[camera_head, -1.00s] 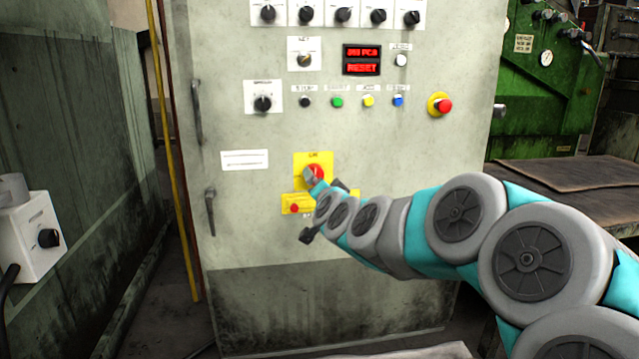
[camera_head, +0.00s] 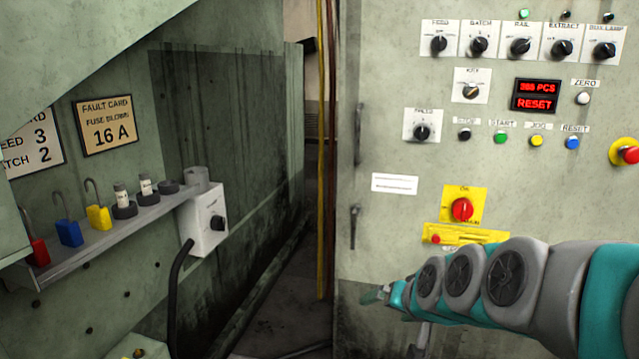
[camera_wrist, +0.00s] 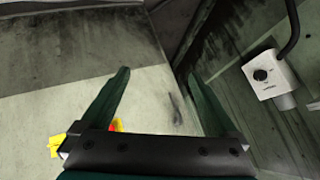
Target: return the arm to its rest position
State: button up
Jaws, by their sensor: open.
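My arm, teal and grey, reaches in from the lower right of the head view, in front of the grey control cabinet (camera_head: 385,240). My gripper (camera_head: 378,295) is at its far end, below and left of the red rotary switch (camera_head: 462,210) on its yellow plate. In the wrist view my gripper (camera_wrist: 156,74) shows two dark green fingers spread apart with nothing between them. The red and yellow of the switch area shows partly hidden behind the left finger base in that view.
A white box with a black knob (camera_head: 205,222) and a hose stands left, also in the wrist view (camera_wrist: 272,72). A shelf (camera_head: 110,232) holds padlocks and fuses. An emergency button (camera_head: 629,154) is at right. Open floor (camera_head: 290,310) lies between shelf wall and cabinet.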

jog(key=s+d+f+n+g+h+p, duration=0.1)
jog(key=s+g, duration=0.4)
jog(key=s, duration=0.9)
jog(key=s+d+f+n+g+h+p, duration=0.1)
jog(key=s+g, duration=0.4)
jog(key=s, duration=1)
jog(key=shift+s+f+n+h+p, duration=0.3)
jog(key=shift+f+n+p, duration=0.25)
jog(key=shift+p, duration=0.6)
jog(key=shift+r, duration=0.1)
